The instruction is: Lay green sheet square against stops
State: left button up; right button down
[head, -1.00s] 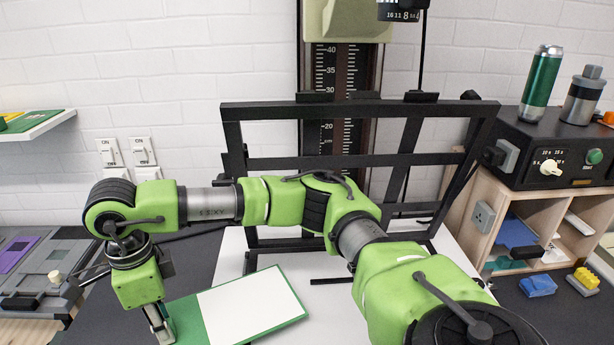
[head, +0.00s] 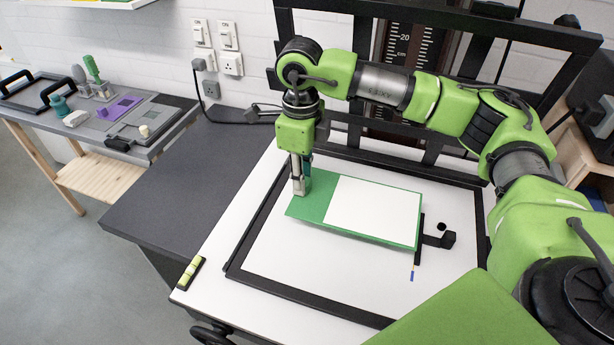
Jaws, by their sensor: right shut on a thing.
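The green sheet (head: 315,205) has a large white panel (head: 375,210) on its right part. It is above or on the white baseboard (head: 290,255), inside a black rectangular frame (head: 255,215); I cannot tell if it touches the board. My right gripper (head: 300,190) points down and is shut on the sheet's left end. The sheet's right edge is close beside a thin black bar (head: 418,232) with a black block (head: 441,240), which look like stops. I cannot tell if they touch. My left gripper is not in view.
A black upright rack (head: 450,15) and a scale column (head: 403,40) stand behind the board. A yellow-green level (head: 190,272) lies at the board's left corner. The dark counter (head: 170,190) to the left is clear. A side bench (head: 115,120) holds tools.

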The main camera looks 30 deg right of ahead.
jog(key=shift+s+d, duration=0.15)
jog(key=shift+d, duration=0.05)
jog(key=shift+s+d+f+b, duration=0.1)
jog(key=shift+d+b, duration=0.05)
jog(key=shift+b, duration=0.2)
notch_tip(320, 180, down, 2)
jog(key=shift+f+b, duration=0.1)
jog(key=shift+b, duration=0.8)
jog(key=shift+f+b, duration=0.85)
jog(key=shift+f, duration=0.2)
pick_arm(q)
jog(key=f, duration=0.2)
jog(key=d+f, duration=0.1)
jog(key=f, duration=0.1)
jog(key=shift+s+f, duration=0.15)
